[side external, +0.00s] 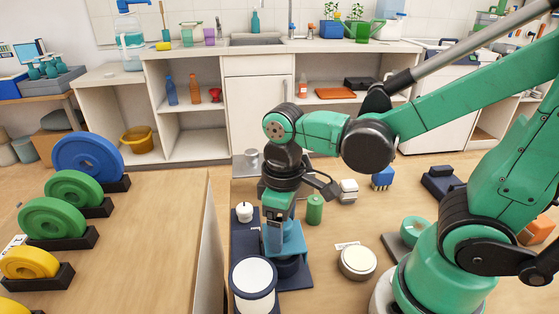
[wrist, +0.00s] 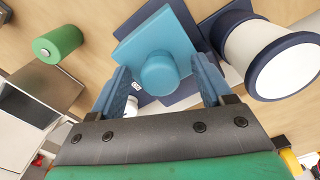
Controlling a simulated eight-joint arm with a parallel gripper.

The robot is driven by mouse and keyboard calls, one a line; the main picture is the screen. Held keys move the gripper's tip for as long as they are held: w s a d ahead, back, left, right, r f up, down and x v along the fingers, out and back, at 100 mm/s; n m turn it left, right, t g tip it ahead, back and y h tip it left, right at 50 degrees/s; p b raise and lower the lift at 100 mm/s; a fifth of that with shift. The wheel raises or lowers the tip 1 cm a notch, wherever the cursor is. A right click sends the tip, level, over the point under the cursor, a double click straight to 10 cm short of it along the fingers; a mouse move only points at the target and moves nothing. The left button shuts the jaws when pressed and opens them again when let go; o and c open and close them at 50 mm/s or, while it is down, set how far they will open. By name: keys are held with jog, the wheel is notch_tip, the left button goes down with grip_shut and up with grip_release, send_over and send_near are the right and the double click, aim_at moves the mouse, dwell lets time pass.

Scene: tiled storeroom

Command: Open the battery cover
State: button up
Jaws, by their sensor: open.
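A light blue square cover with a round knob (wrist: 160,73) lies under my gripper in the wrist view; I take it as the battery cover. In the side external view, part of the blue piece (side external: 294,238) shows under my wrist, above a dark blue base (side external: 302,278). My gripper (wrist: 161,84) is open, with one blue finger on each side of the knob. I cannot tell whether either finger touches it. A green cylinder (side external: 315,210), battery-like, stands right of my wrist; it also shows in the wrist view (wrist: 58,43).
A large white-topped cylinder (side external: 253,278) stands close at the front left of my gripper. A round white-topped disc (side external: 357,262) sits to the right. A small white object (side external: 244,211) stands at the left. An upright panel (side external: 206,240) edges the table.

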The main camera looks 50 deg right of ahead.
grip_shut()
dwell(1.3)
